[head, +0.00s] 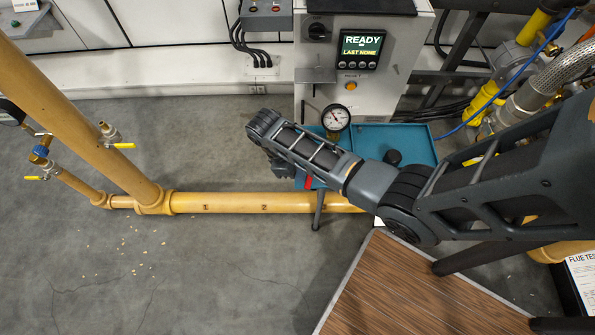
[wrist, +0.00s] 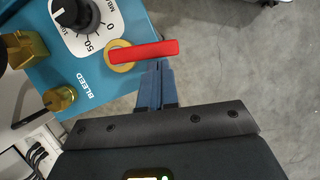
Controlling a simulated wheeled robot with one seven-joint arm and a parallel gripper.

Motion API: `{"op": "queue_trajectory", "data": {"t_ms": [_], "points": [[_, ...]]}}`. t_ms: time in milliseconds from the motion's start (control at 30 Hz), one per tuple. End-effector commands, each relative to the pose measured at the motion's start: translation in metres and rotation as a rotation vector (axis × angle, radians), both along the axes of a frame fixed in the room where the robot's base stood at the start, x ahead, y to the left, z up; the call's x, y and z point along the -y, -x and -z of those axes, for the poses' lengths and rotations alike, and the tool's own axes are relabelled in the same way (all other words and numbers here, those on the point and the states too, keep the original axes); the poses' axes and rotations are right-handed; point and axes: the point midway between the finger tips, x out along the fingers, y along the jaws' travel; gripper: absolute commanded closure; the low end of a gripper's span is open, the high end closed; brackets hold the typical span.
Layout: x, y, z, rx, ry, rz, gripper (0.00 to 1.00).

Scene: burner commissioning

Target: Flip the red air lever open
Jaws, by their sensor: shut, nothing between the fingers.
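The red air lever (wrist: 145,52) lies nearly level across the wrist view, over a brass ring on the teal panel (wrist: 100,92). A small red part (head: 308,182) shows beside my arm in the head view; most of the panel there is behind the arm. My gripper (wrist: 158,64) is shut and empty. Its fingertips are right at the near side of the lever, below its middle; I cannot tell whether they touch it. In the head view the fingers are hidden by my wrist.
A pressure gauge (head: 336,117) and a cabinet with a READY display (head: 362,46) stand behind. A yellow pipe (head: 240,203) runs along the floor.

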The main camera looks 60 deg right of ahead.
Motion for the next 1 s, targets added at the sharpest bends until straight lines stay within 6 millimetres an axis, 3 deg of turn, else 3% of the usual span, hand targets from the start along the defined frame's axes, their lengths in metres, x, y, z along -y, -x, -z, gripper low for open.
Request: {"op": "queue_trajectory", "data": {"t_ms": [133,433,1000], "points": [[-0.002,0.005,-0.008,-0.003,-0.001,-0.078,1.0],[-0.002,0.015,-0.004,-0.003,0.0,-0.244,1.0],[-0.002,0.016,0.001,-0.001,-0.001,-0.272,1.0]]}}
